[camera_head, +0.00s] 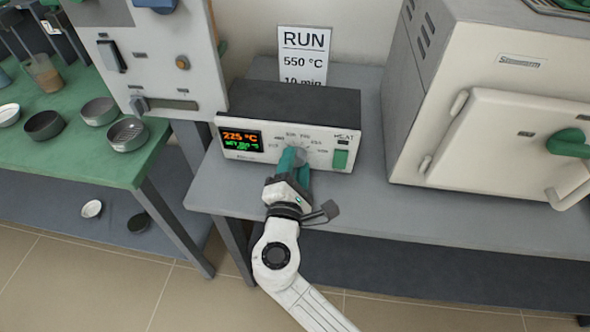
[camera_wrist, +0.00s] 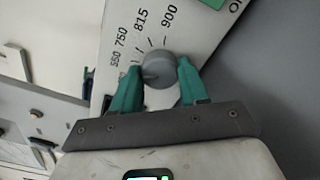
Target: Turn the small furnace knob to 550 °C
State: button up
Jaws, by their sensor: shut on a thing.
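The small grey round knob (camera_head: 299,154) is on the white front panel of the control box (camera_head: 237,152). In the wrist view the knob (camera_wrist: 159,68) sits between the green fingers of my gripper (camera_wrist: 160,70), which is shut on it. Labels 750, 815 and 900 follow around the dial. The display (camera_head: 240,139) reads 225 °C in orange, with small green text too blurred to read surely. In the head view my gripper (camera_head: 296,160) partly hides the dial.
A sign (camera_head: 303,55) behind the box reads RUN, 550 °C, 10 min. A green HEAT switch (camera_head: 340,159) is right of the knob. A large furnace (camera_head: 480,120) stands right, a grey cabinet (camera_head: 150,60) left. The grey table (camera_head: 400,210) is clear in front.

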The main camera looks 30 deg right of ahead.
jog(key=shift+f+m+b, duration=0.1)
jog(key=shift+m+b, duration=0.35)
jog(key=shift+m, duration=0.25)
jog(key=o, duration=1.1)
jog(key=shift+c, duration=0.2)
jog(key=v, duration=1.1)
